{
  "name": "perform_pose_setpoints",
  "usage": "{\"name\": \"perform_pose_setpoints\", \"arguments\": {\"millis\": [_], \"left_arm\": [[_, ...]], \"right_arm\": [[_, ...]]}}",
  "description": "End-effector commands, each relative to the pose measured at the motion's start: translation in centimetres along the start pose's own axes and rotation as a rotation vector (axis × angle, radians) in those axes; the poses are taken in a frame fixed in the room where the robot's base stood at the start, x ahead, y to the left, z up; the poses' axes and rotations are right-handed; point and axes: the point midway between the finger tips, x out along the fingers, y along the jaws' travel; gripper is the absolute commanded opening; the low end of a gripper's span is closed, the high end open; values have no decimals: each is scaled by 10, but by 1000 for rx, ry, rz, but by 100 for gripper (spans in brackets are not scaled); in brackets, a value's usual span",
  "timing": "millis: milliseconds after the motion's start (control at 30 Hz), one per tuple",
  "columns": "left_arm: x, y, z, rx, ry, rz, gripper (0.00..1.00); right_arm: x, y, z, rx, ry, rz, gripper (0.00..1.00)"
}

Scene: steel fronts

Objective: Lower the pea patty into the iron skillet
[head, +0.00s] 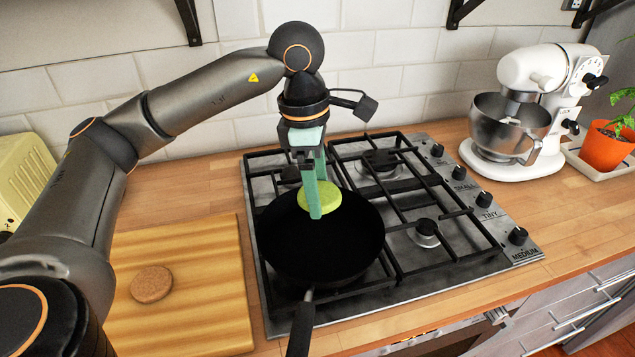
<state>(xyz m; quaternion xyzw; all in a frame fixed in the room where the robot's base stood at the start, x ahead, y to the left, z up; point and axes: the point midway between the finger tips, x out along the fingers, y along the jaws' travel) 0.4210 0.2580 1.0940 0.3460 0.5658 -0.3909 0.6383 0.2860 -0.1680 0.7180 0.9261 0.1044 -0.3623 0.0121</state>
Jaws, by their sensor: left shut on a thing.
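The pea patty (328,195) is a flat green-yellow disc. My left gripper (317,205) comes down from above with its green fingers shut on the patty. The patty is over the far part of the black iron skillet (325,250); I cannot tell whether it touches the pan floor. The skillet sits on the left front of the gas hob, its handle (300,325) pointing toward the front edge. My right gripper is not in view.
A wooden board (200,300) with a brown round patty (151,284) lies left of the hob (450,220). A white stand mixer (530,100) and a potted plant (605,145) stand at the right. The tiled wall closes off the back.

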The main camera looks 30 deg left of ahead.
Motion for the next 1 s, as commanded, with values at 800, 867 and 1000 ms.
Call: {"name": "perform_pose_setpoints", "arguments": {"millis": [800, 867, 1000], "left_arm": [[44, 0, -5, 1, -1, 1, 30], [46, 0, -5, 1, -1, 1, 30], [53, 0, -6, 1, -1, 1, 30]], "right_arm": [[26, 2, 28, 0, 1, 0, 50], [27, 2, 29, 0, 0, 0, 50], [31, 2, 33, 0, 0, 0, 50]]}}
